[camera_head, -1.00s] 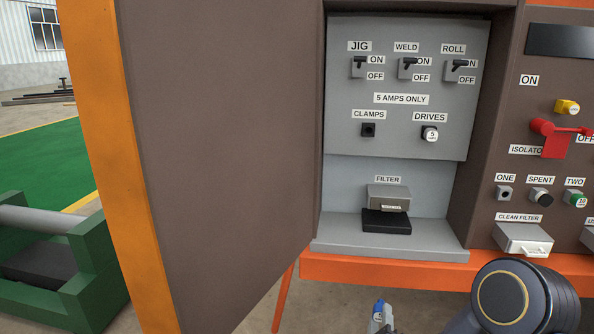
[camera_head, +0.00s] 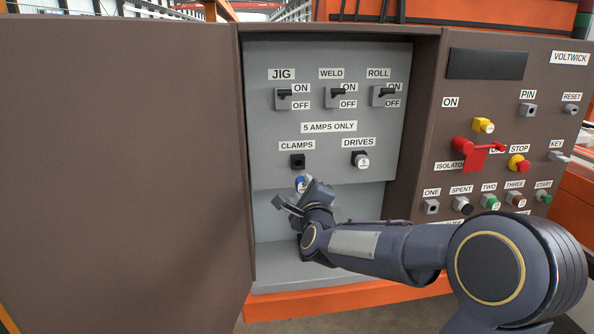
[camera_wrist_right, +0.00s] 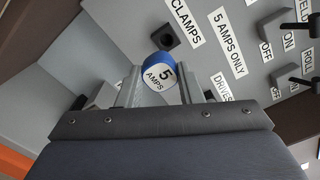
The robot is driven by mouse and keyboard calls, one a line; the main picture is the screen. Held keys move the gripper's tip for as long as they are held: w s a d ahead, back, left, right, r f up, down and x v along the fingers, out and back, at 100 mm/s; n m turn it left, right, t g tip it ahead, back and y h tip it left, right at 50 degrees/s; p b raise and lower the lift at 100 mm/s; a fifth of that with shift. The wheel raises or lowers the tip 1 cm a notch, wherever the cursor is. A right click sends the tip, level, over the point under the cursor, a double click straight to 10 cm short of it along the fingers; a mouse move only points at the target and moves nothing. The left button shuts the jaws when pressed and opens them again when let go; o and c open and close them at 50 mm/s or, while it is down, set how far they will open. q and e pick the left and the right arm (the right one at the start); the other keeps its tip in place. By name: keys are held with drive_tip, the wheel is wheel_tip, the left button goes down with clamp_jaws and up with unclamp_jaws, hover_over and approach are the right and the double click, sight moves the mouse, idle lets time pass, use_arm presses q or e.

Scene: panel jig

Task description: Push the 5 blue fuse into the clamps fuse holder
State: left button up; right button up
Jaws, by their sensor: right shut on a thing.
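The blue fuse (camera_head: 300,183) has a white face, which reads "5 AMPS" in the right wrist view (camera_wrist_right: 158,73). My right gripper (camera_head: 294,196) is shut on it, its two fingers on either side of the fuse in the wrist view (camera_wrist_right: 158,85). The clamps fuse holder (camera_head: 297,161) is a dark square socket under the CLAMPS label, and its opening looks empty. It also shows in the right wrist view (camera_wrist_right: 167,37). The fuse is just below the holder in the head view and apart from it. My left gripper is not in view.
The drives holder (camera_head: 359,159) to the right carries a white-faced fuse. Three switches (camera_head: 336,98) sit above. The open cabinet door (camera_head: 120,170) stands on the left. The cabinet's right wall (camera_head: 420,130) borders the recess.

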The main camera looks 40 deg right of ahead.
drive_tip(key=shift+d+r, duration=0.3)
drive_tip(key=shift+r, duration=0.15)
drive_tip(key=shift+b+x, duration=0.85)
drive_tip(key=shift+x, duration=1.9)
drive_tip(key=shift+b, duration=0.9)
drive_tip(key=shift+x, duration=1.75)
drive_tip(key=o, duration=1.1)
